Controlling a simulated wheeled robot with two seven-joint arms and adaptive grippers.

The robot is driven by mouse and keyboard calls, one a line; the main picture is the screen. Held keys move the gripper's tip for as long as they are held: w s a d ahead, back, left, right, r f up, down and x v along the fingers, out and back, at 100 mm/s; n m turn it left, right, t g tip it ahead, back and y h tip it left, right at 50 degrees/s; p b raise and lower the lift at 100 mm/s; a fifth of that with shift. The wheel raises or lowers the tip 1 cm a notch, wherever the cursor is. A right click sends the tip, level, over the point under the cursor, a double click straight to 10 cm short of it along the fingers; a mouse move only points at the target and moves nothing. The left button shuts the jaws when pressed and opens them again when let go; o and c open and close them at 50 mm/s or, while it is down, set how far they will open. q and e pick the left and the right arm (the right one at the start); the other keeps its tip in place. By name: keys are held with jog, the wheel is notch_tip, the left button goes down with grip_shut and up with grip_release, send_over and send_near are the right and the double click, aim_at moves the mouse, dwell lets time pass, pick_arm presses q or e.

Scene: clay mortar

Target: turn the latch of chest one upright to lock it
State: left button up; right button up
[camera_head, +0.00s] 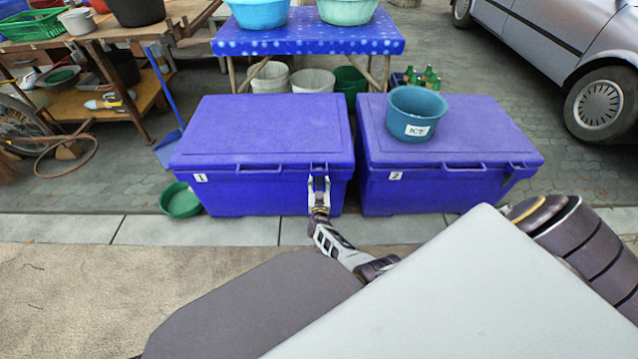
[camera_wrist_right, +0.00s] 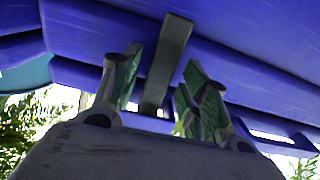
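Chest one (camera_head: 262,130) is the blue chest on the left, lid closed, with a white "1" label on its front. My right gripper (camera_head: 319,187) is at the right part of its front, just under the lid's edge. In the right wrist view a grey bar-shaped latch (camera_wrist_right: 166,65) stands out against the blue chest, between the two green-padded fingers of my gripper (camera_wrist_right: 165,95). The fingers are apart, with a gap visible on both sides of the latch. In the head view the gripper largely hides the latch. My left gripper is not in view.
Chest two (camera_head: 445,190) stands close on the right, with a teal "ICE" bucket (camera_head: 416,115) on its lid. A green basin (camera_head: 180,200) lies at chest one's left corner. A blue-covered table (camera_head: 310,35) stands behind. The pavement (camera_head: 100,265) in front is clear.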

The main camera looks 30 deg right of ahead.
jog(key=shift+m, duration=0.5)
